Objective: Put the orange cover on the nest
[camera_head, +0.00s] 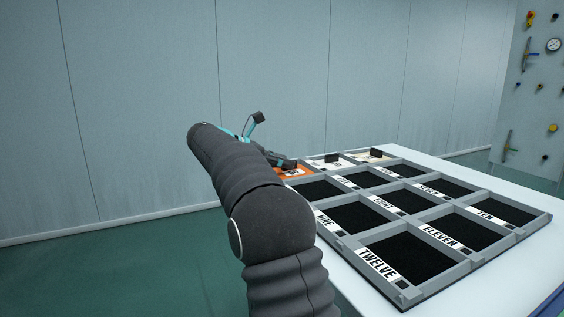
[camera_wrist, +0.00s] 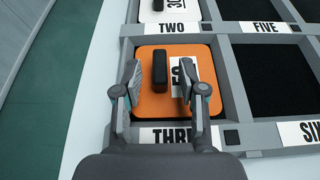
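The orange cover (camera_wrist: 150,108) lies in the grey-framed compartment labelled THREE, with a black upright handle (camera_wrist: 160,70) and a white label partly hidden by a finger. In the head view the cover (camera_head: 299,173) shows only in part behind my arm. My gripper (camera_wrist: 160,82) is open over the cover, one finger on each side of the handle, with gaps on both sides. In the head view my gripper (camera_head: 284,162) is low over the cover. I cannot tell which compartment is the nest.
The grey rack (camera_head: 440,285) stands on a white table (camera_head: 535,262). Its other visible compartments, FIVE to TWELVE, show bare black floors. White covers with black handles sit at the back, one in TWO (camera_wrist: 170,12). A wall panel with fittings (camera_head: 540,95) stands at right.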

